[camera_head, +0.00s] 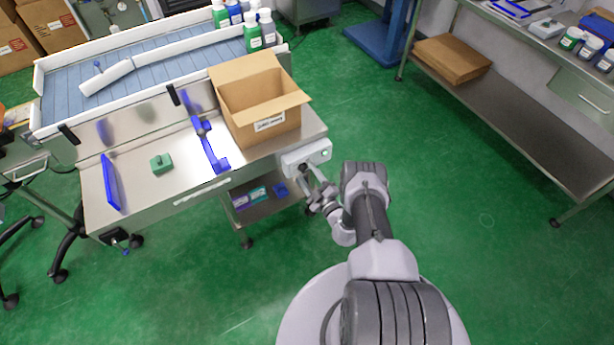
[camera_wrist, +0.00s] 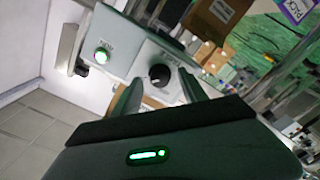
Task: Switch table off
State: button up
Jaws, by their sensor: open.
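The steel table (camera_head: 140,188) stands at the left in the head view. A pale control box (camera_head: 318,150) is fixed at its right end. My gripper (camera_head: 308,176) is right in front of the box. In the wrist view my gripper (camera_wrist: 159,80) is open, with one finger on each side of the knob. I cannot tell whether the fingers touch it.
An open cardboard box (camera_head: 262,105) stands on the table near the control box. A blue roller conveyor (camera_head: 160,70) with several bottles runs behind it. Below is a shelf (camera_head: 268,208) with small packs. A steel bench (camera_head: 520,125) stands at the right, with free green floor between.

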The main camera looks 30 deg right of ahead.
jog(key=shift+w, duration=0.45)
grip_shut()
